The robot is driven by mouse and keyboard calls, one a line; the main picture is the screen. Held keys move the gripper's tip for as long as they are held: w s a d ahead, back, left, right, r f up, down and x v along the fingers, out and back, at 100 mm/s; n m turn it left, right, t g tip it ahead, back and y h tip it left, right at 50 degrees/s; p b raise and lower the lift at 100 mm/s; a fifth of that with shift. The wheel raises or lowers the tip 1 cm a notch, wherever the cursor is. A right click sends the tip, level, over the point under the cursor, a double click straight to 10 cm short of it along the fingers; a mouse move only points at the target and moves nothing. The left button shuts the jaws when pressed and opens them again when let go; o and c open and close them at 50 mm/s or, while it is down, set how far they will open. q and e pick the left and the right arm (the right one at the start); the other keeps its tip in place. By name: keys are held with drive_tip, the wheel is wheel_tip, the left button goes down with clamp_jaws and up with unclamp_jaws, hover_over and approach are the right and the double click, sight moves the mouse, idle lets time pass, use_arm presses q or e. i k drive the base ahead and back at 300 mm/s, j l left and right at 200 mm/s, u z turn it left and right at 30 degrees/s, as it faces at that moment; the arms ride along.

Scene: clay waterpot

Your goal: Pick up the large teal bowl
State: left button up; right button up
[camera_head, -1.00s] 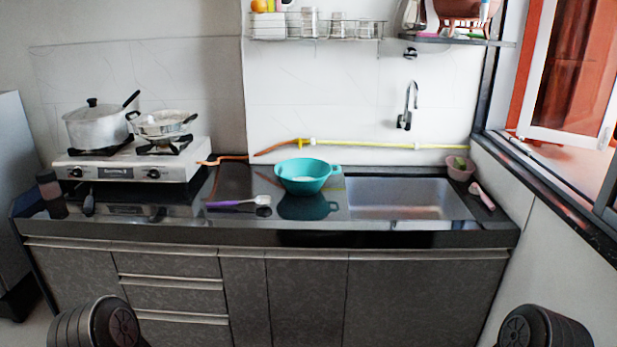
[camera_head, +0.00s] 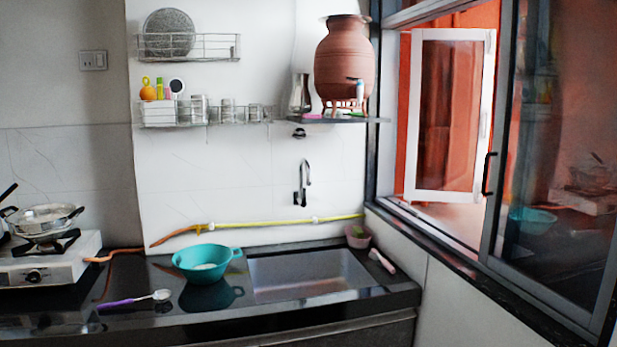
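The large teal bowl (camera_head: 203,263) stands upright on the black counter, just left of the sink. It has a side handle and something pale inside that I cannot make out. Its reflection shows on the glossy counter below it. Neither of my grippers is in view.
The sink (camera_head: 310,272) lies right of the bowl, with a tap (camera_head: 303,183) above. A purple-handled spoon (camera_head: 134,299) lies front left. The stove (camera_head: 48,262) with a pan (camera_head: 42,218) is at left. A clay pot (camera_head: 342,62) stands on the shelf (camera_head: 330,120). A window (camera_head: 450,120) is at right.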

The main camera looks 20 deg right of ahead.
sight(202, 264)
drive_tip(key=i+j+z, duration=0.2)
drive_tip(key=i, duration=0.25)
drive_tip(key=i+z, duration=0.2)
drive_tip(key=i, duration=0.25)
drive_tip(key=i+j+z, duration=0.25)
drive_tip(key=i, duration=0.2)
